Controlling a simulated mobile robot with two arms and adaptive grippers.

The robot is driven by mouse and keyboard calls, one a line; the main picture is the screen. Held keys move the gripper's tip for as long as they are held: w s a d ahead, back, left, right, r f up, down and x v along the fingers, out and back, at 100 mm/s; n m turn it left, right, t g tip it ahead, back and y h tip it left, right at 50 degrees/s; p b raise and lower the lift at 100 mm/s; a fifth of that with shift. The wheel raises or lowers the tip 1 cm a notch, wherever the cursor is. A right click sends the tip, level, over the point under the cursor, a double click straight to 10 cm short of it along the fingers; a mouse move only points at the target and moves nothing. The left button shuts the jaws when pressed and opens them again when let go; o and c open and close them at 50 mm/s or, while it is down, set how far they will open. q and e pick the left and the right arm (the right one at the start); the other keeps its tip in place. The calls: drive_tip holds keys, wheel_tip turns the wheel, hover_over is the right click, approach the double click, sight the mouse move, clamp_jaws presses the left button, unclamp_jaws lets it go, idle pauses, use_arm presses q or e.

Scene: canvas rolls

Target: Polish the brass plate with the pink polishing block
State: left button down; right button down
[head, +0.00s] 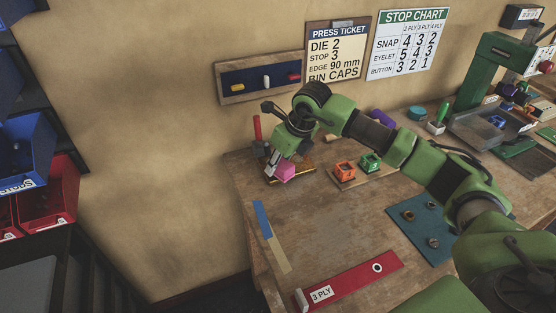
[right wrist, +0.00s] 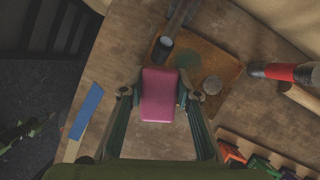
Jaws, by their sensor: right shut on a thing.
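My right gripper (head: 277,164) is shut on the pink polishing block (head: 286,172), at the left back of the workbench. In the right wrist view the pink block (right wrist: 159,94) sits between the two fingertips of the gripper (right wrist: 158,98). The brass plate (head: 306,167) is largely hidden behind the gripper and block in the head view. In the right wrist view the orange-brown plate (right wrist: 222,68) lies just beyond the block, with dull round patches on it. The block overlaps its near edge in the picture; I cannot tell whether they touch. My left gripper is not in view.
A red-handled tool (right wrist: 285,72) lies beside the plate. A wooden holder with orange (head: 345,170) and green (head: 370,162) pieces stands to the right. A teal mat (head: 408,213) with rings and a red 3 PLY strip (head: 352,283) lie nearer. The bench middle is clear.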

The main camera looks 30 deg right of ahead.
drive_tip(key=shift+w+f, duration=0.1)
drive_tip(key=shift+r+p, duration=1.45)
drive_tip(key=shift+r, duration=1.55)
drive_tip(key=shift+r, duration=0.15)
drive_tip(key=shift+r+p, duration=0.9)
drive_tip(key=shift+r, duration=0.5)
